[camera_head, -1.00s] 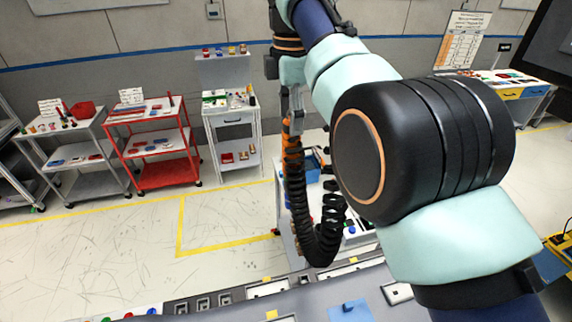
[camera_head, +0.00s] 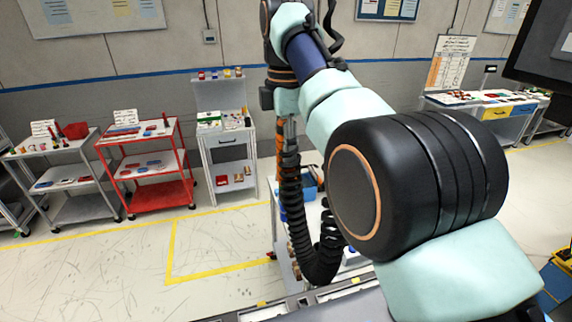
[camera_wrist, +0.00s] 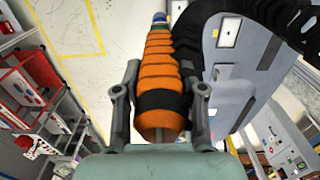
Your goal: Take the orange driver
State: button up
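The orange driver (camera_wrist: 160,70) has a ribbed orange body with a black band and a blue-grey far end. In the wrist view it lies between the two grey fingers of my gripper (camera_wrist: 160,85), which are closed against its sides. In the head view, the driver (camera_head: 280,145) shows as an orange strip below my wrist, partly hidden by a black coiled hose (camera_head: 298,215). The fingertips are too small to make out there.
A cart (camera_head: 345,262) with a blue bin stands below and behind the hose. A red cart (camera_head: 185,152), a grey cart (camera_head: 88,138) and a white cabinet (camera_head: 246,142) stand along the wall. A grey dashboard panel (camera_head: 350,308) is at the bottom edge.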

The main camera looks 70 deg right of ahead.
grip_shut()
